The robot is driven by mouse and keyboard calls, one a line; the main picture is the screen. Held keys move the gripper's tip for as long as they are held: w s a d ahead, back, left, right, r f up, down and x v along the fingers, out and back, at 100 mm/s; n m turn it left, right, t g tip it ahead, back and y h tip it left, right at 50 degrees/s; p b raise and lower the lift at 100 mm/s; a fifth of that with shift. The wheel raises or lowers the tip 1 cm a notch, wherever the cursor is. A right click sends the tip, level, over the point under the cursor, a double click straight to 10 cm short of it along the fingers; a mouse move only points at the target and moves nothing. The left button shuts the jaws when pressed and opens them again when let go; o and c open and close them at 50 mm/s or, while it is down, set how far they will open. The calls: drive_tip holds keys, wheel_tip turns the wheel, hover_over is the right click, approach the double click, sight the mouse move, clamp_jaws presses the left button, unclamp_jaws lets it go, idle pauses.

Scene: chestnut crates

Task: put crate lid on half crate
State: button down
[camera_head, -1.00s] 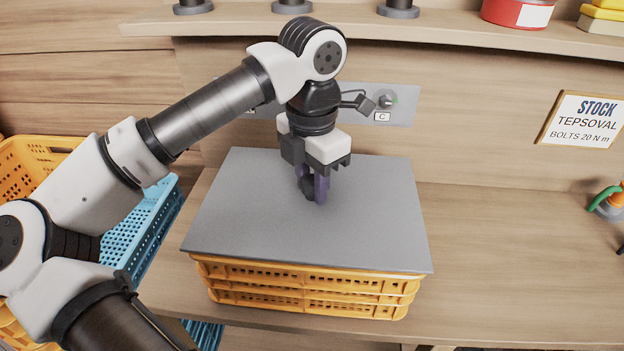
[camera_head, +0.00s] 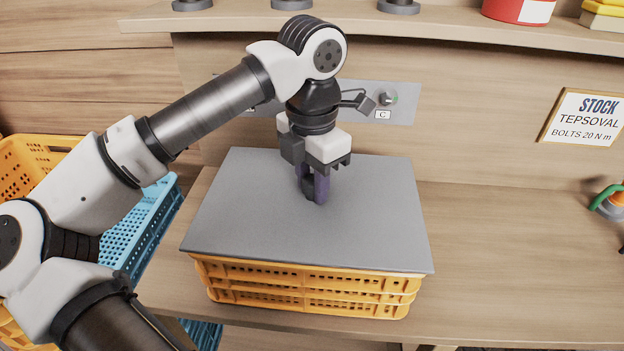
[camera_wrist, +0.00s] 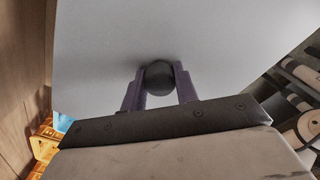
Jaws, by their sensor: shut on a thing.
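The crate lid (camera_head: 250,220) is a flat grey panel with a dark round knob (camera_wrist: 158,77) near its middle. It lies over the top of the yellow-orange half crate (camera_head: 305,290) on the bench. Its front edge reaches a little past the crate's front wall. Whether it rests fully on the rim all round is hidden. My gripper (camera_head: 313,195) points down at the lid's middle, its purple fingers shut on the knob. In the wrist view the fingers (camera_wrist: 158,90) stand on both sides of the knob, and the lid (camera_wrist: 220,50) fills most of the picture.
Blue (camera_head: 150,225) and orange (camera_head: 30,165) crates stand to the left, partly behind my arm. A shelf (camera_head: 440,32) runs along the back above a grey switch panel (camera_head: 408,100). The bench (camera_head: 520,260) to the right is largely clear.

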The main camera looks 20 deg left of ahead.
drive_tip(key=c, duration=1)
unclamp_jaws()
drive_tip(key=shift+r, duration=0.1)
